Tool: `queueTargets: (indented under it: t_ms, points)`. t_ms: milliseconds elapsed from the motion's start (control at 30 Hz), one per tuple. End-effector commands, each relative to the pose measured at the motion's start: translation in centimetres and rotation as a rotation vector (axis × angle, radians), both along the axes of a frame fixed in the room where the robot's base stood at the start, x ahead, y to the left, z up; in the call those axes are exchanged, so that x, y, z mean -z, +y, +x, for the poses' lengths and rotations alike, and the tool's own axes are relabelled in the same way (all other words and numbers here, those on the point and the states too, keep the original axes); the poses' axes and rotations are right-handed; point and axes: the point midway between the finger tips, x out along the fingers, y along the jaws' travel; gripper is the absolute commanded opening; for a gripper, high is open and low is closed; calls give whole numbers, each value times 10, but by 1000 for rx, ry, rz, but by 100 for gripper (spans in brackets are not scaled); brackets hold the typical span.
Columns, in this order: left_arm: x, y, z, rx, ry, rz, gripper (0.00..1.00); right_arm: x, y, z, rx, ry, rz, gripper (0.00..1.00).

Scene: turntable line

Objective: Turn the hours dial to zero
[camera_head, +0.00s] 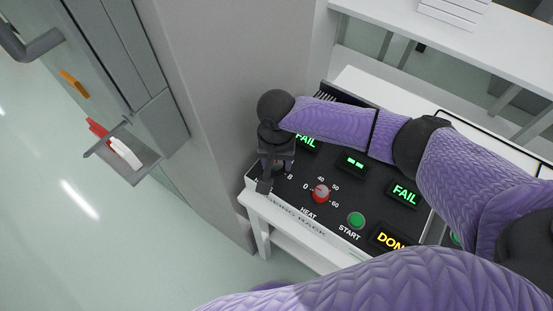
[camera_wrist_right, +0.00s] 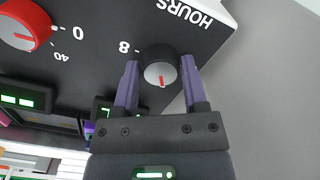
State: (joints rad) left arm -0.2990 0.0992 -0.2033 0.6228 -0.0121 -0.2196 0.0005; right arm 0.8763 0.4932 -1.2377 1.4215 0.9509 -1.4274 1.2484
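The hours dial (camera_wrist_right: 160,72) is a black knob with a grey face and a red mark, on the dark panel. In the right wrist view its mark points down the picture and a white 8 stands to its left. My right gripper (camera_wrist_right: 160,66) has one finger on each side of the dial, both against its sides, so it looks shut on it. In the head view the right gripper (camera_head: 267,183) is over the panel's left end and hides most of the dial. Its zero mark is hidden. My left gripper is out of view.
A red heat dial (camera_head: 320,193) and a green start button (camera_head: 356,220) sit to the right on the same panel. Several lit displays (camera_head: 404,193) show beyond. A grey wall (camera_head: 215,110) stands close on the left. A white shelf (camera_head: 470,40) is at the back right.

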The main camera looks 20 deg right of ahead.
Motion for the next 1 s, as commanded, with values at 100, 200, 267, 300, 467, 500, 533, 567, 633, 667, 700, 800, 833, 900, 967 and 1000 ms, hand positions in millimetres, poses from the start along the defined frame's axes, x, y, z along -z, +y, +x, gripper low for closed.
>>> queueTargets:
  t_ms: [100, 200, 267, 300, 467, 500, 533, 567, 633, 667, 700, 800, 833, 900, 967, 1000]
  points:
    - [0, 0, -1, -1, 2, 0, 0, 0, 0, 0, 0, 0, 0, 28]
    - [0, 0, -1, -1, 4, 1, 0, 0, 0, 0, 0, 0, 0, 7]
    - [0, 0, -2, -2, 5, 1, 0, 0, 0, 0, 0, 0, 0, 0]
    - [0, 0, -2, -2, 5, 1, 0, 0, 0, 0, 0, 0, 0, 0]
    - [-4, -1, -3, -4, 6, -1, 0, -2, 0, 0, -12, 0, 0, 0]
    - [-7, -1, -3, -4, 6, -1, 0, -2, 0, 0, -22, 0, 0, 0]
    - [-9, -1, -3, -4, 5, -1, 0, -3, 0, 0, -30, 0, -1, 0]
    - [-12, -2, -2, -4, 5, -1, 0, -3, 0, 0, -40, 1, -1, 0]
    - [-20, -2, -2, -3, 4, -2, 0, -5, 0, 0, -71, 1, 0, 0]
    - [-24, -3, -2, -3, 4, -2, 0, -5, 0, -1, -89, 2, 1, 0]
    - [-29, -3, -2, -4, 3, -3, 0, -6, 0, -1, -114, 2, 0, 0]
    - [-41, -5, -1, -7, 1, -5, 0, -6, 0, -1, -191, 2, 0, 0]
    - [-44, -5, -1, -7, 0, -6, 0, -6, 0, -1, -217, 3, 1, 0]
    - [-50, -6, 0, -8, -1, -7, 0, -5, 0, -1, -282, 3, 0, 0]
    - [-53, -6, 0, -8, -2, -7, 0, -4, 0, 0, -339, 2, 1, 0]
    - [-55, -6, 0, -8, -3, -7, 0, -3, 0, 0, -378, 1, 0, 0]
